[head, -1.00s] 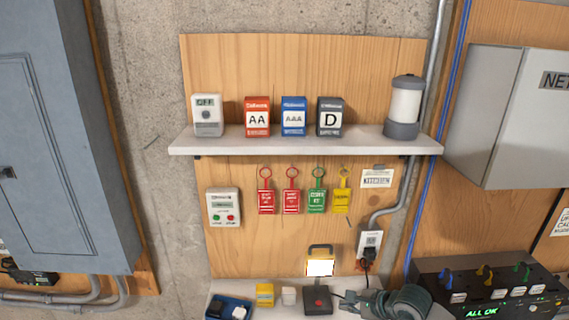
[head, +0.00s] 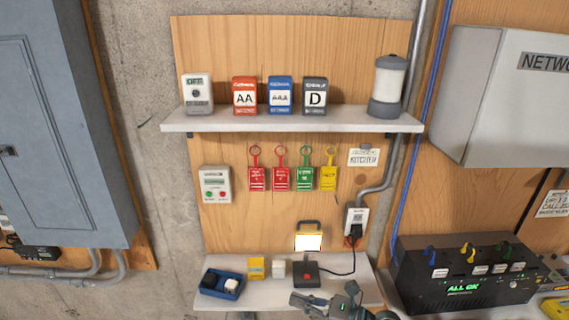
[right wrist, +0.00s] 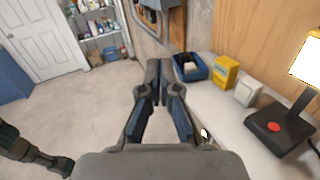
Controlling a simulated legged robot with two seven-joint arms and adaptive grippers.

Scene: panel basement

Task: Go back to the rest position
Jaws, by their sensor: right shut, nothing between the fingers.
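My right gripper (head: 302,302) is low in the head view, in front of the lower shelf (head: 350,290). In the right wrist view, my right gripper (right wrist: 158,88) has its fingertips together with nothing between them. It hangs over the floor beside the lower shelf (right wrist: 215,100), apart from the things on it. My left gripper is not in the head view. A dark arm link of mine shows at the lower left of the right wrist view.
The lower shelf bears a blue tray (head: 222,284), yellow box (head: 256,268), white block (head: 278,268) and lit lamp (head: 308,242) on a black base with a red button. A black "ALL OK" box (head: 465,275) stands right. The floor (right wrist: 75,120) is clear.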

